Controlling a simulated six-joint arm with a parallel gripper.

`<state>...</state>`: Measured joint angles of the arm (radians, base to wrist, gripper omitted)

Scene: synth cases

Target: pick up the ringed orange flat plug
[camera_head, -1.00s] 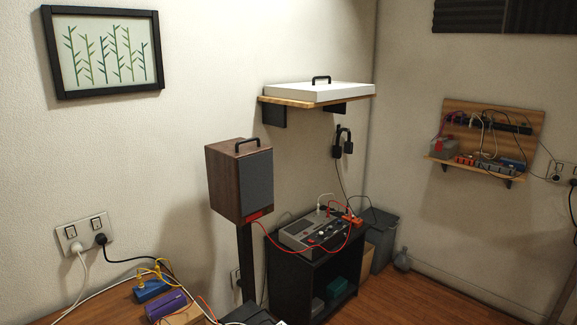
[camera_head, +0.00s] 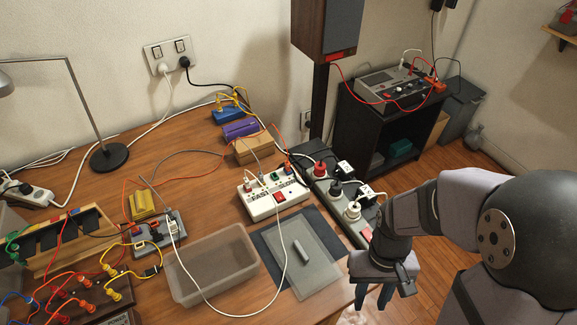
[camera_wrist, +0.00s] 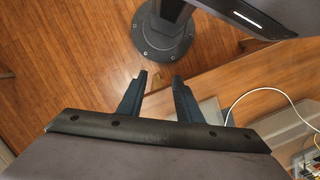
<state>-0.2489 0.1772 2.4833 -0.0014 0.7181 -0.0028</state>
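I cannot tell for sure which plug is the ringed orange flat plug. One small orange-red plug (camera_head: 288,166) stands at the back end of the white socket box (camera_head: 277,199). Orange-yellow plugs (camera_head: 113,295) with cables sit on and near the dark panel at the lower left. My gripper (camera_head: 373,298) hangs past the right front of the table, away from all these plugs. In the wrist view, my gripper (camera_wrist: 159,78) has its two dark fingers apart with nothing between them. No orange plug can be made out in the wrist view.
A clear bin (camera_head: 212,268) and a grey mat (camera_head: 306,276) with a grey bar (camera_head: 301,250) lie mid-table. A dark power strip (camera_head: 345,228) with round plugs runs along the right edge. A lamp (camera_head: 108,157) stands at left. Loose cables cross the table.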

